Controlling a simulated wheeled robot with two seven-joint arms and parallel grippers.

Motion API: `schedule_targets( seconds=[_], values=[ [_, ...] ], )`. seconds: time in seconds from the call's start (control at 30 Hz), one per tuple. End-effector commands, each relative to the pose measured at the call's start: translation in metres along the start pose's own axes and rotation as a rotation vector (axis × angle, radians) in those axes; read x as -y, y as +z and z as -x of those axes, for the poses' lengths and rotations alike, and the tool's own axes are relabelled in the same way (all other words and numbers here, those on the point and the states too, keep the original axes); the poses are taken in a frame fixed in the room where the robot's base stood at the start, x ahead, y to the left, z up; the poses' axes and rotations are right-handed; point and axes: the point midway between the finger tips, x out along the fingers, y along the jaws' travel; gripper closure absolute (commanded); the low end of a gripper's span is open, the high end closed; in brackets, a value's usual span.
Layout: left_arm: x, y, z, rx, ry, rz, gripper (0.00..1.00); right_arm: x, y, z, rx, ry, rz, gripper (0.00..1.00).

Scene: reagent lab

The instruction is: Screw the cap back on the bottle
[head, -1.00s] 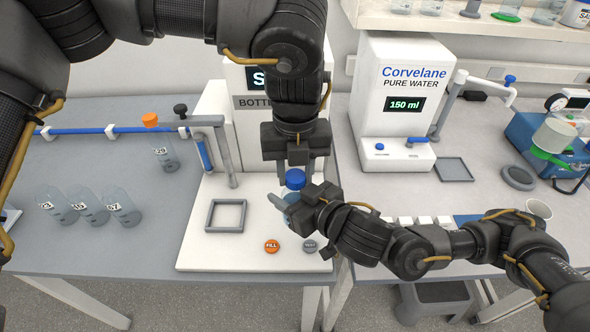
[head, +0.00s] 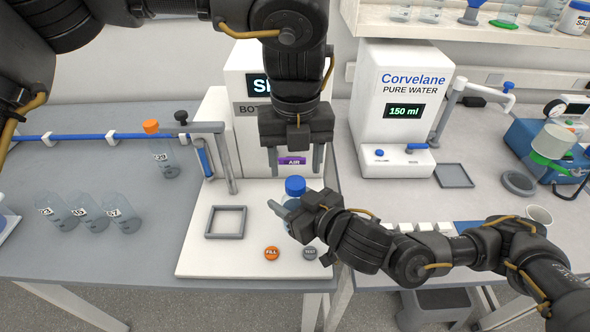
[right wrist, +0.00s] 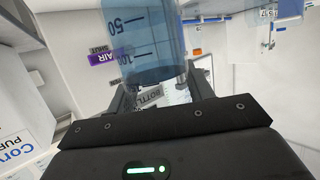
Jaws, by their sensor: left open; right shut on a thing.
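The bottle (head: 291,204) is clear with a blue cap (head: 295,185) on its top. My right gripper (head: 290,211) is shut on the bottle's body and holds it upright above the white base of the bottle station. In the right wrist view the bottle (right wrist: 148,45), with its 50 and 100 marks, stands between the fingers; its cap is out of that view. My left gripper (head: 295,165) is open and empty, pointing down above the cap and apart from it. How tightly the cap sits on the neck cannot be told.
The white bottle station (head: 225,255) has a square grey frame (head: 226,222), an orange FILL button (head: 271,253) and a grey TEST button (head: 310,253). Several clear bottles (head: 90,212) stand at left, one with an orange cap (head: 151,126). The Corvelane water dispenser (head: 400,90) stands at right.

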Motion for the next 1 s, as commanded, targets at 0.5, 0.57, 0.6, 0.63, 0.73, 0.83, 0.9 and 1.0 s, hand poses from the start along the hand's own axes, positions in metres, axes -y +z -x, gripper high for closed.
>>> schedule_targets(
  seconds=[0.5, 0.57, 0.6, 0.63, 0.73, 0.83, 0.9, 1.0],
  values=[
    [0.000, 0.006, 0.029, 0.045, -0.004, 0.202, 0.47, 0.000, -0.001, 0.000, -0.001, 0.000, 0.000, 1.00],
    [-0.001, 0.006, 0.033, 0.040, -0.005, 0.306, 0.47, 0.000, 0.000, 0.000, -0.001, 0.000, 0.000, 1.00],
    [0.000, 0.005, 0.035, 0.035, -0.006, 0.372, 0.47, 0.000, -0.001, 0.000, -0.001, 0.000, 0.000, 1.00],
    [0.000, 0.004, 0.036, 0.030, -0.006, 0.420, 0.47, 0.000, -0.001, 0.000, -0.001, 0.000, 0.000, 1.00],
    [0.000, 0.003, 0.036, 0.013, -0.004, 0.550, 0.47, 0.000, -0.001, 0.000, -0.001, 0.000, 0.000, 1.00],
    [0.000, 0.001, 0.036, 0.001, -0.001, 0.635, 0.47, 0.000, -0.001, 0.000, -0.001, 0.000, 0.000, 1.00],
    [0.000, 0.000, 0.036, -0.001, 0.000, 0.665, 0.47, 0.000, -0.001, 0.000, -0.001, 0.000, 0.000, 1.00],
    [0.000, 0.000, 0.036, -0.001, 0.000, 0.680, 0.47, 0.000, -0.001, 0.000, -0.001, 0.000, 0.000, 1.00]
  ],
)
